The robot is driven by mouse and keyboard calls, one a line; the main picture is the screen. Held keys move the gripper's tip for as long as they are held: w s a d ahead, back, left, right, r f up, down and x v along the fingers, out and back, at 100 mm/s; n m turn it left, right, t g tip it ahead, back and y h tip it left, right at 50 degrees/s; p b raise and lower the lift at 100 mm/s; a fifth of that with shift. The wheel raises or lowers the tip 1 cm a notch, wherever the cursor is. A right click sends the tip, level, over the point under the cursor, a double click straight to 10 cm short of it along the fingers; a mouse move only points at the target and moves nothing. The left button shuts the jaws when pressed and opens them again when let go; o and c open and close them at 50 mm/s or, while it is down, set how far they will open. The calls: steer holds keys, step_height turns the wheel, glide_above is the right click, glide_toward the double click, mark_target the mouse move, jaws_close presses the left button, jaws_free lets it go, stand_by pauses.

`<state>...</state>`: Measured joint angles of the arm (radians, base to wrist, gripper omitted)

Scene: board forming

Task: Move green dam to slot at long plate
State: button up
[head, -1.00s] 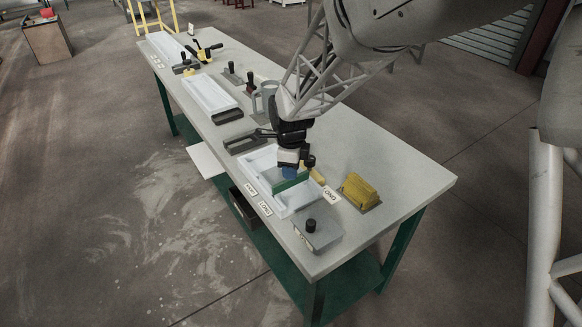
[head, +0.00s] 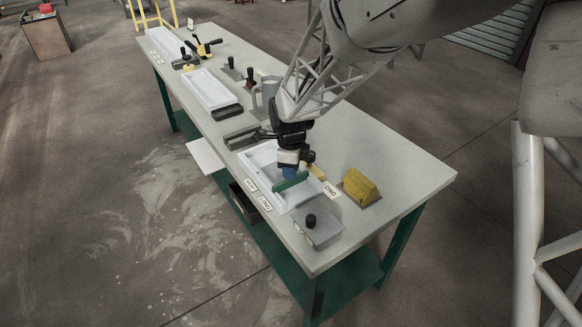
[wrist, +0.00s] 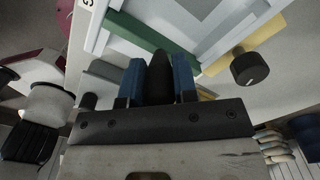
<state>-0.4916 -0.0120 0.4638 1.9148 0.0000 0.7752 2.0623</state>
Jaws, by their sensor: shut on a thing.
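The green dam (head: 290,183) is a bar under my gripper, over the near part of the white framed tray (head: 283,203). It also shows in the wrist view (wrist: 135,33). My gripper (head: 290,172) has blue fingers, shut on the dam's black handle (wrist: 159,65). The head view does not clearly show whether the dam touches the tray or hangs just above it. Labels reading LONG lie at the tray's near left side (head: 265,203) and right side (head: 330,190). The slot itself cannot be made out.
A yellow bar (wrist: 245,45) with a black knob (wrist: 249,68) lies close beside the dam. A grey block with a black knob (head: 318,232) and a yellow block (head: 359,185) stand nearby. Grey bars, a mug (head: 265,95) and another white tray (head: 209,90) lie farther back.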

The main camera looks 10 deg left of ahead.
steer(key=shift+f, duration=0.6)
steer(key=o, duration=1)
steer(key=shift+o, duration=0.2)
steer(key=shift+r, duration=3.9)
